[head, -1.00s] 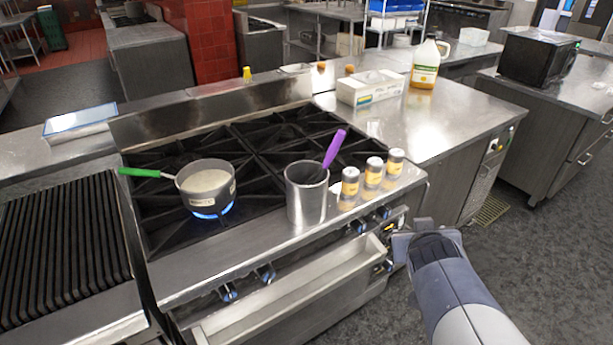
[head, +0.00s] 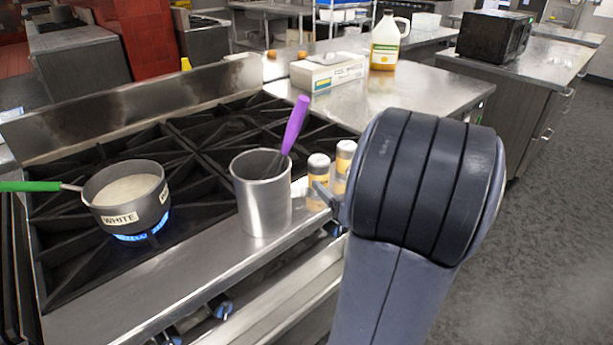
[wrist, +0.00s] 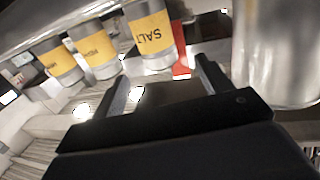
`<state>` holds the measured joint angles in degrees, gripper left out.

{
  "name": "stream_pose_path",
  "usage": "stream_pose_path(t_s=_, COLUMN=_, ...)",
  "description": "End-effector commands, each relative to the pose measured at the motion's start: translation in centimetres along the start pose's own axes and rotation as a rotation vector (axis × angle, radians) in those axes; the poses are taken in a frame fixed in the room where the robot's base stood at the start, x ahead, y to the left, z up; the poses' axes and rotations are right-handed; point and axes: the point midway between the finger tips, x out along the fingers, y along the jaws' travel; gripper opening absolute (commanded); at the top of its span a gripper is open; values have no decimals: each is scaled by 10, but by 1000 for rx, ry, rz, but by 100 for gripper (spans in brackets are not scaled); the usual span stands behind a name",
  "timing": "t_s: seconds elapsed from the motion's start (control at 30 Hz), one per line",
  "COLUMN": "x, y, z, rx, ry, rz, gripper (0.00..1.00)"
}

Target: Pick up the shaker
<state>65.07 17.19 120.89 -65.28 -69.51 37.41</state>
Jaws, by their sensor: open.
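Shakers with yellow labels stand on the stove's front ledge. In the head view, one shaker (head: 318,172) and a second shaker (head: 344,158) show partly; my arm hides the rest of the row. In the wrist view, the picture is turned over and three shakers show: the one marked SALT (wrist: 151,38), a middle one (wrist: 97,50) and a far one (wrist: 58,62). My gripper (wrist: 163,76) is open and empty, its fingers pointing toward the SALT shaker, close to it but not around it. In the head view, my arm covers most of the gripper.
A metal canister (head: 262,200) holding a purple-handled whisk (head: 294,128) stands left of the shakers, close beside my gripper. A pot (head: 128,195) with a green handle sits over a blue flame. A box (head: 328,71) and a jug (head: 386,45) stand on the counter behind.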

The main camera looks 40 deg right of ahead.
Motion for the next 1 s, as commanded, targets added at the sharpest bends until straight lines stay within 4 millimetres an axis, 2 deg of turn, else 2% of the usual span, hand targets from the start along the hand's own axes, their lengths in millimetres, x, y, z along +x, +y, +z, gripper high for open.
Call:
stream_pose_path(t_s=0.2, x=33, y=-2, z=0, rx=0, ry=-1, rz=-5, gripper=74)
stream_pose_path(t_s=0.47, x=52, y=-1, z=0, rx=0, ry=-1, rz=-2, gripper=74)
stream_pose_path(t_s=0.7, x=88, y=0, z=2, rx=-1, ry=-1, rz=-3, gripper=74)
stream_pose_path(t_s=0.83, x=98, y=0, z=2, rx=-1, ry=-1, rz=-1, gripper=74)
stream_pose_path(t_s=1.0, x=98, y=1, z=2, rx=-1, ry=-1, rz=1, gripper=74)
